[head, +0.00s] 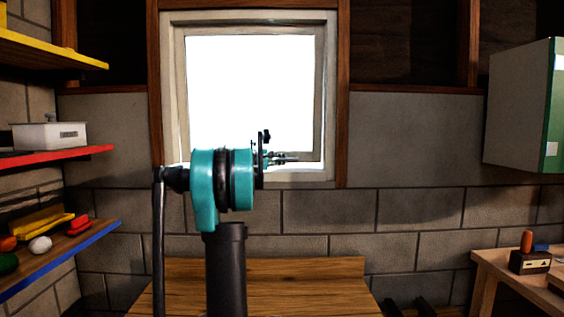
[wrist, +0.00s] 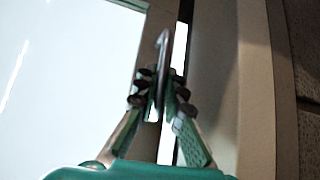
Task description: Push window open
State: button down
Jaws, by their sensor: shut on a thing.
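The window (head: 248,85) is in the wall straight ahead, with a bright white pane and a pale frame. Its sash looks slightly ajar: in the wrist view a narrow bright gap shows between the sash edge (wrist: 158,30) and the fixed frame (wrist: 215,70). My gripper (head: 288,159) is at the lower right part of the window, partly hidden by my arm in the head view. In the wrist view my gripper (wrist: 161,88) is shut on a thin, dark, hooked window handle (wrist: 163,48) by the sash edge. The handle's lower part is hidden between the fingers.
A wooden bench (head: 330,275) stands below the window. Shelves with small items (head: 55,155) are at left. A green-and-white cabinet (head: 520,105) hangs at right above a small wooden table (head: 500,268). The wall right of the window is clear.

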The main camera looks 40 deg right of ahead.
jog(key=shift+w+d, duration=0.85)
jog(key=shift+w, duration=0.2)
jog(key=c, duration=1.6)
grip_release()
jog(key=shift+a, duration=0.15)
jog(key=a, duration=0.7)
jog(key=s+a, duration=0.1)
jog(key=a, duration=0.3)
jog(key=shift+a+r, duration=0.3)
jog(key=shift+a, duration=0.05)
